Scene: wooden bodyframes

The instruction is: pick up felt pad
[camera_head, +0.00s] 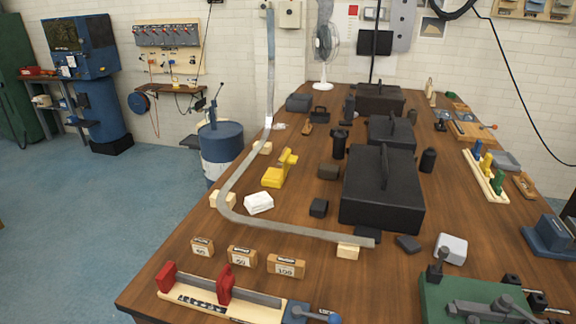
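A white, soft-looking folded block (259,203) lies on the wooden table, left of centre, just inside the curved metal strip. A pale grey-white rounded block (451,249) lies toward the right front. Either could be the felt pad; I cannot tell which from this view. Neither of my grippers shows in the head view.
A long bent metal strip (300,232) rests on small wooden blocks and rises at the back left. Large black boxes (382,188) fill the table's middle. Labelled wooden blocks (242,256), a red-jawed clamp fixture (225,290) and a green-based fixture (470,300) occupy the front.

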